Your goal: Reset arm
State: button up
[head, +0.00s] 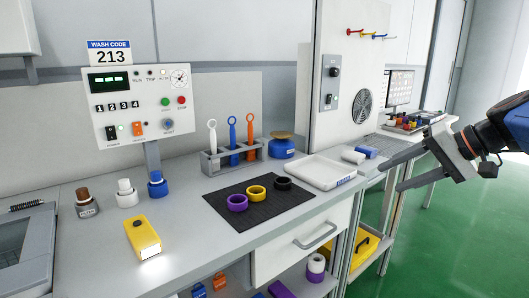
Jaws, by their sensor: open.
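My gripper (400,170) is at the right of the head view, its two grey fingers spread apart and pointing left. Nothing is between the fingers. It is in front of the right end of the grey bench (200,245), right of the white tray (320,172). My arm enters from the right edge, over the green floor.
A black mat (285,208) holds a purple ring (237,202), a yellow ring (256,193) and a black ring (283,183). A yellow device (143,235), bottles and a control panel (140,100) stand left. Green floor (450,240) is open at right.

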jog(key=s+a+f+n+g+h, duration=0.1)
jog(key=s+f+n+h, duration=0.1)
jog(key=s+f, duration=0.7)
jog(key=s+a+f+n+h, duration=0.2)
jog(key=s+f+h, duration=0.3)
jog(key=s+f, duration=0.5)
notch_tip(320, 180, down, 2)
jog(key=shift+a+f+g, duration=0.1)
jog(key=shift+a+g, duration=0.2)
jog(key=shift+g, duration=0.1)
jog(key=shift+s, duration=0.1)
